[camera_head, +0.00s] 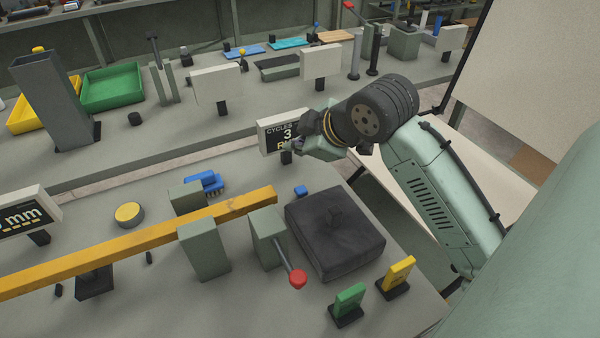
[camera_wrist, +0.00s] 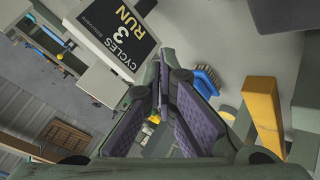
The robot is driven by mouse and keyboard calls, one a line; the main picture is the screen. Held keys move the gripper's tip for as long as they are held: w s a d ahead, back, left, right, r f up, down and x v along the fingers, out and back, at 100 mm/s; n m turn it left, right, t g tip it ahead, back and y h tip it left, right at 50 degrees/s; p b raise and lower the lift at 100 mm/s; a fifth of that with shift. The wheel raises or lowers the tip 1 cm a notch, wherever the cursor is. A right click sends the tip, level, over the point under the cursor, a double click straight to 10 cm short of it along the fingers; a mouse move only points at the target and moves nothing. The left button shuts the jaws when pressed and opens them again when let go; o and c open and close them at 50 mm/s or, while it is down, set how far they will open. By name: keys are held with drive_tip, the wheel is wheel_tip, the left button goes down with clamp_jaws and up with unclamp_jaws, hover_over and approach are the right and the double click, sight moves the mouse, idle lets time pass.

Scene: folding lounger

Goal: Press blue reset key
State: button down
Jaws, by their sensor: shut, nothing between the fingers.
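The small blue key (camera_head: 301,190) sits on the bench beside the dark square pad, below the display in the head view. The display (camera_head: 271,134) reads "CYCLES 3 RUN" in the wrist view (camera_wrist: 117,35).
A blue brush (camera_head: 207,182) lies left of the key. An orange beam (camera_head: 150,236), a red-knobbed lever (camera_head: 298,278) and the dark pad (camera_head: 335,230) stand nearby. Green (camera_head: 349,302) and yellow (camera_head: 400,274) blocks stand at the front right.

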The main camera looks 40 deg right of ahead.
sight(298, 191)
drive_tip(key=shift+f+b, duration=3.15)
drive_tip(key=shift+f, duration=1.2)
drive_tip(key=shift+f+b, duration=0.45)
drive_tip(key=shift+f+b, duration=0.4)
drive_tip(key=shift+f, duration=0.05)
drive_tip(key=shift+r, duration=0.1)
drive_tip(key=shift+r+p, duration=0.6)
drive_tip(key=shift+r, duration=0.2)
drive_tip(key=shift+r+p, duration=1.8)
drive_tip(key=shift+r, duration=0.75)
